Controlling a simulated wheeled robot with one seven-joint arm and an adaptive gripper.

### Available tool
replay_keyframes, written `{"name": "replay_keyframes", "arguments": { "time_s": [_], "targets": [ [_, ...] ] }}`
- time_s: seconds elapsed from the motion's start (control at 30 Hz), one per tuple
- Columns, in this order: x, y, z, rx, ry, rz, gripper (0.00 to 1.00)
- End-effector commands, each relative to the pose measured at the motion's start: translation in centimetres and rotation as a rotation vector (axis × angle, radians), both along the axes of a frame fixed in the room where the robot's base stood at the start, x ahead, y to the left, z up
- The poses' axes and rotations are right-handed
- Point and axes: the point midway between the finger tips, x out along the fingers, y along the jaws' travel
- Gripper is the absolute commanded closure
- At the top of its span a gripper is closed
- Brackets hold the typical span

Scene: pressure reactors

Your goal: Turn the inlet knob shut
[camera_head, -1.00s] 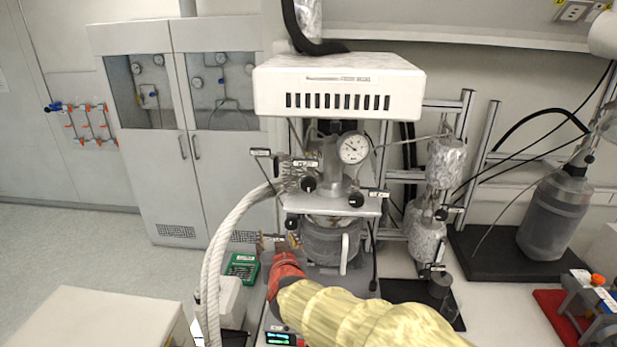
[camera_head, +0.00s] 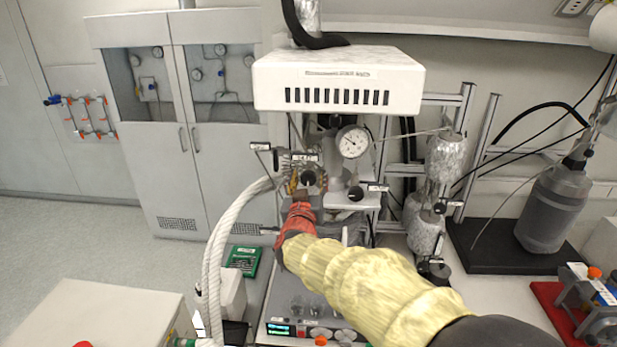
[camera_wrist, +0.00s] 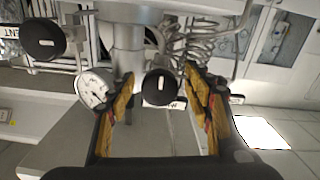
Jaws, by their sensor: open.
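A round black knob (camera_head: 308,178) sits on the front of the reactor head, left of a second black knob (camera_head: 356,193). I cannot read its label, so I cannot confirm that it is the inlet knob. My gripper (camera_head: 307,188) reaches up to it from below. In the wrist view the same knob (camera_wrist: 158,87) lies between the two ochre finger pads of my open gripper (camera_wrist: 158,80). Gaps show on both sides, and no grip is visible. The second knob (camera_wrist: 43,38) is at the upper left there, with a partly cut-off label.
A pressure gauge (camera_head: 352,142) stands close above the knobs and also shows beside my left finger in the wrist view (camera_wrist: 95,88). Coiled metal tubing (camera_wrist: 200,42) lies behind the right finger. A thick white hose (camera_head: 222,240) hangs left of my arm.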

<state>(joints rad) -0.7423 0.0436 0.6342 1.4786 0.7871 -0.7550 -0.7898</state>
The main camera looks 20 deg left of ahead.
Motion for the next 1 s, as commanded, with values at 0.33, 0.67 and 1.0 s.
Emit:
{"name": "replay_keyframes", "arguments": {
  "time_s": [0.33,0.67,1.0],
  "targets": [
    [0.46,0.13,-0.04,0.001,0.001,0.001,0.49],
    [0.45,0.11,-0.03,0.001,0.001,0.001,0.67],
    [0.44,0.12,-0.02,0.001,0.0,0.001,0.86]
  ]
}}
